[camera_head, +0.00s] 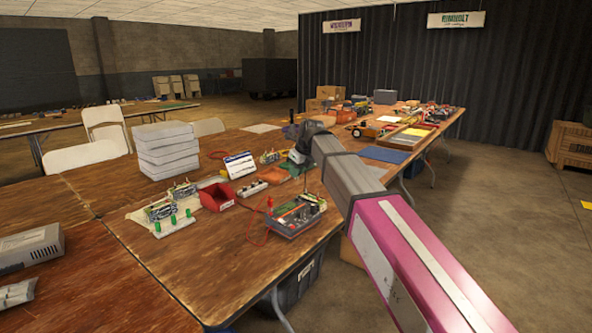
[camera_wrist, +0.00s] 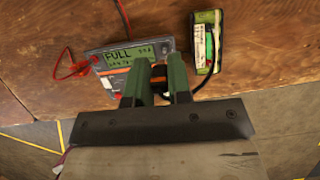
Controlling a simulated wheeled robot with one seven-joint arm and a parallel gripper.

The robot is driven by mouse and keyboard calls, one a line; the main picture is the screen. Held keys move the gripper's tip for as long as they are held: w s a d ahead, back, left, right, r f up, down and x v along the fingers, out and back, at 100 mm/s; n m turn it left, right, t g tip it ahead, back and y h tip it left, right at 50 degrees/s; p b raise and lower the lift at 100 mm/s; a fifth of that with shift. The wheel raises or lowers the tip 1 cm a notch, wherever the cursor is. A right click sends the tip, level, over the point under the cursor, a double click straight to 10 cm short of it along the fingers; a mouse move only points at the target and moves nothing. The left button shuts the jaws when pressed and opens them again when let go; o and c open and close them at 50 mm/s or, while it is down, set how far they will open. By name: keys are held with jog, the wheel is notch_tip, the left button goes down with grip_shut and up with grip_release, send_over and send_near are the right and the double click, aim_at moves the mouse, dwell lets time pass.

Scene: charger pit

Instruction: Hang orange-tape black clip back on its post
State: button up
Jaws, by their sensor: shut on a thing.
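The charger (camera_head: 297,214), a grey box with knobs and a red-orange front, lies near the table's right edge. In the wrist view the charger (camera_wrist: 128,57) shows a lit display reading FULL. My gripper (camera_wrist: 160,72) has green fingers and is shut on a small dark piece (camera_wrist: 158,74), apparently the black clip, mostly hidden between the fingers. Orange shows just left of the fingers; I cannot tell whether it is tape or charger. A black cable (camera_wrist: 209,80) curves away to the right of the fingers. The clip's post cannot be made out.
A green battery pack (camera_wrist: 206,42) lies right of the charger. A red lead (camera_wrist: 67,64) lies at its left. A red bin (camera_head: 217,196), a white rack with green pegs (camera_head: 175,227) and stacked white boxes (camera_head: 166,150) stand farther left. Bare wood lies in front.

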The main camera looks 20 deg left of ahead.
jog(key=shift+f, duration=0.2)
jog(key=shift+f, duration=3.35)
jog(key=shift+f, duration=0.2)
jog(key=o, duration=0.8)
jog(key=shift+o, duration=1)
jog(key=shift+r, duration=0.15)
